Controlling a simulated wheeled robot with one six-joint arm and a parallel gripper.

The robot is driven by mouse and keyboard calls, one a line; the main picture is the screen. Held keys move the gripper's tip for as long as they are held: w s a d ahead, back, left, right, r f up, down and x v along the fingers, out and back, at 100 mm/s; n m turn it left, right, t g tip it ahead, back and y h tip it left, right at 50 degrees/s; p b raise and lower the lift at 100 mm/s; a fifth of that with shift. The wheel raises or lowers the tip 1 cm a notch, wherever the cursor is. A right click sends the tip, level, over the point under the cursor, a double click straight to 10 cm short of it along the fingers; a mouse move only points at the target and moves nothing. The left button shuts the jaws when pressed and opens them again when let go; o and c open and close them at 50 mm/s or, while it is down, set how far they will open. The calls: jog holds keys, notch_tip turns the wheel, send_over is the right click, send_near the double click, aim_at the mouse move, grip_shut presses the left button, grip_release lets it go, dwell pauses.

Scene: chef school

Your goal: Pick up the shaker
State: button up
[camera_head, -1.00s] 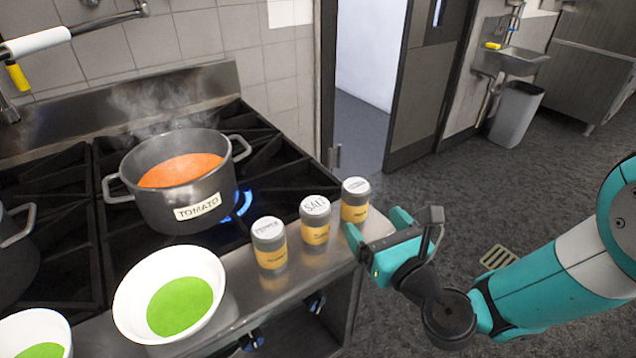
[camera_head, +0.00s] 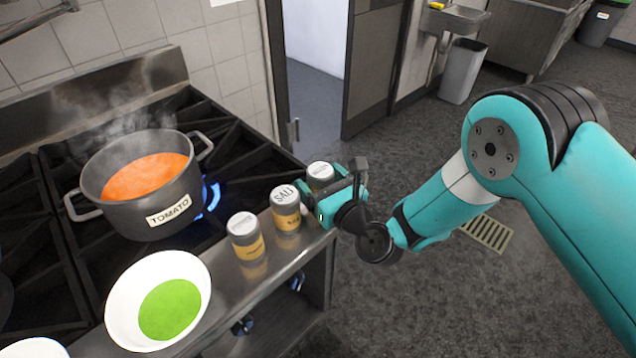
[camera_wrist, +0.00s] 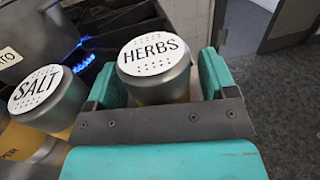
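Three shakers with grey lids and yellow bands stand in a row on the steel front edge of the stove. The herbs shaker (camera_head: 320,172) is the far one, and its lid reads HERBS in the wrist view (camera_wrist: 154,58). The salt shaker (camera_head: 285,208) is in the middle. The third shaker (camera_head: 245,236) is nearest the white bowl. My gripper (camera_head: 326,188) is open around the herbs shaker, with one finger on each side of it. In the wrist view a narrow gap shows by the right finger. The lower part of the shaker is hidden.
A steaming pot labelled TOMATO (camera_head: 150,205) stands on the stove (camera_head: 52,215) over a blue flame. A white bowl (camera_head: 118,312) with green soup is in front. The salt shaker stands close to my left finger. The floor (camera_head: 420,140) to the right is open.

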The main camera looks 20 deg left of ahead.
jog(key=shift+a, duration=0.1)
jog(key=c, duration=0.9)
jog(key=shift+o, duration=0.2)
jog(key=shift+r, duration=0.15)
notch_tip(320, 180, up, 25)
jog(key=p, duration=1)
